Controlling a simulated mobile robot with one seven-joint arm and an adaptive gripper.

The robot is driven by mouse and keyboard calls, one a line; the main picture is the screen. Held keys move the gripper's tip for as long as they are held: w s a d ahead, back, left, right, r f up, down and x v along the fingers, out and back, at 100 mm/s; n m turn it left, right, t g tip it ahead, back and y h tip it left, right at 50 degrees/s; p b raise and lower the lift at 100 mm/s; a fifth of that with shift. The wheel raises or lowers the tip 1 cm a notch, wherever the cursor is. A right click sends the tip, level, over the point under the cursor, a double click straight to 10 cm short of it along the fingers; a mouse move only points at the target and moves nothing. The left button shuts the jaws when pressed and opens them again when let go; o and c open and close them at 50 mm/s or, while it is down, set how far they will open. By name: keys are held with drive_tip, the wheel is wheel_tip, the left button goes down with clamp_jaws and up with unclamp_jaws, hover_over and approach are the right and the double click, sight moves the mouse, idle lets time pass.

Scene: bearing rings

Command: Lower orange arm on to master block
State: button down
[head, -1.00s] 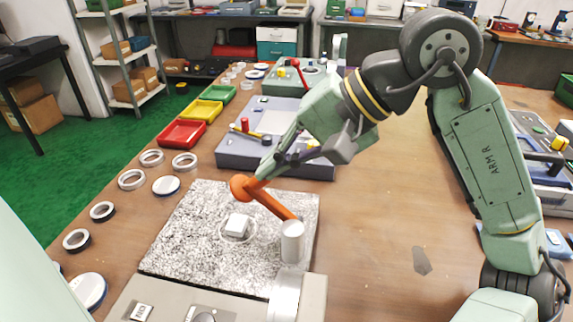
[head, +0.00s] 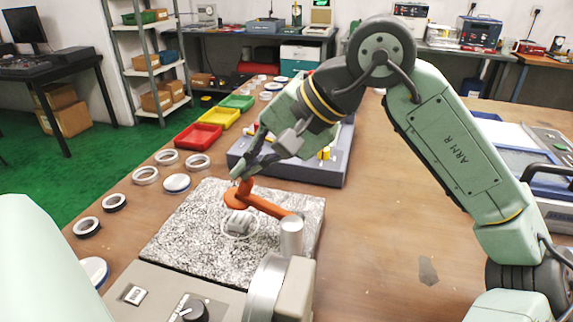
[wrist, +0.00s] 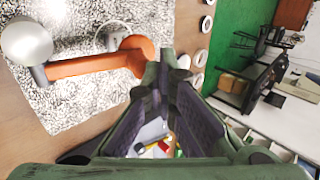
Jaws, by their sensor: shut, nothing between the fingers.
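The orange arm (head: 265,206) runs from a silver post (head: 291,236) toward the left over a speckled granite slab (head: 185,238). Its round orange end is just above and behind the small grey master block (head: 238,222) in this view, and I cannot tell whether they touch. The block sits inside a ring on the slab. My gripper (head: 243,168) is shut and empty, with its tips close to the upright knob at the arm's round end; contact is unclear. In the wrist view the orange arm (wrist: 90,66) and post (wrist: 27,42) lie left of my shut fingers (wrist: 167,62).
Red (head: 197,136), yellow (head: 219,117) and green (head: 238,102) trays stand behind. A grey-blue fixture (head: 325,170) is behind the slab.

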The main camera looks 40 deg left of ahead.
sight(235, 194)
drive_tip(key=shift+s+a+f+h+b, duration=0.3)
drive_tip(key=shift+s+a+f+h, duration=0.1)
drive_tip(key=shift+a+f+h, duration=0.3)
drive_tip(key=shift+b+x, duration=0.75)
drive_tip(key=shift+x, duration=0.4)
drive_tip(key=shift+a, duration=0.15)
drive_tip(key=shift+r, duration=0.15)
